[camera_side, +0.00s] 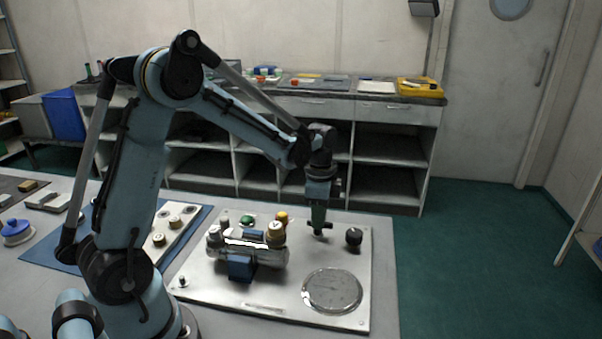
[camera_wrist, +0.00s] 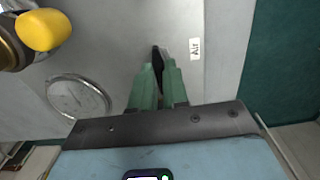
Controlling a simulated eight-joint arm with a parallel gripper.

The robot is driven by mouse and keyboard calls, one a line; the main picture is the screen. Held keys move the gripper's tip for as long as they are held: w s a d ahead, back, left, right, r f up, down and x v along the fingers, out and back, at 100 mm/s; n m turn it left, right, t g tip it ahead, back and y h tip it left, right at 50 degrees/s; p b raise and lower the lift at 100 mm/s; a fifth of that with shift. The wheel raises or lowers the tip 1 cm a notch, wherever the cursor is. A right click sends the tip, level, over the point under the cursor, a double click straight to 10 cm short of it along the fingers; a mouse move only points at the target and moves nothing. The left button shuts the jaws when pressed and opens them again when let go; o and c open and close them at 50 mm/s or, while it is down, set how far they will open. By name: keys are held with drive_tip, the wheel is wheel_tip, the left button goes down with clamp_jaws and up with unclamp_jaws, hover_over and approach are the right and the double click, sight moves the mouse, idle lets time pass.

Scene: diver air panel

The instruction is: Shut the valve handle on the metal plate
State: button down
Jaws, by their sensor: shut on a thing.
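The metal plate (camera_side: 215,285) lies on the bench, and its bare surface fills much of the wrist view (camera_wrist: 115,35). My gripper (camera_side: 319,224) points down over the plate's back right part. In the wrist view its green fingers (camera_wrist: 160,68) are closed on a narrow black handle (camera_wrist: 157,53), whose end shows between the tips. The handle's lower part and base are mostly hidden by the fingers. A round black knob (camera_side: 353,237) stands just right of my gripper in the side view; I cannot tell whether it belongs to the same valve.
A round gauge (camera_side: 332,290) sits at the plate's front right. Left of my gripper stand a yellow knob (camera_side: 281,217), a green knob (camera_side: 246,220) and a brass-capped fitting (camera_side: 276,236). An "Air" label (camera_wrist: 195,48) lies beside the fingers.

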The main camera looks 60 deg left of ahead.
idle(0.3)
drive_tip(key=c, duration=1.1)
unclamp_jaws()
wheel_tip(320, 180, up, 12)
drive_tip(key=shift+r, duration=0.1)
drive_tip(key=s+d+n+t, duration=0.2)
drive_tip(key=s+d+n, duration=0.1)
drive_tip(key=s+d+f+n+t, duration=0.1)
drive_tip(key=s+d+n+t, duration=0.1)
drive_tip(key=s+d+n, duration=0.1)
drive_tip(key=s+d+f+n+t, duration=0.1)
drive_tip(key=s+d+n+t, duration=0.2)
drive_tip(key=s, duration=0.2)
drive_tip(key=shift+s+d+f, duration=0.1)
drive_tip(key=shift+s+d, duration=0.15)
drive_tip(key=shift+d, duration=0.15)
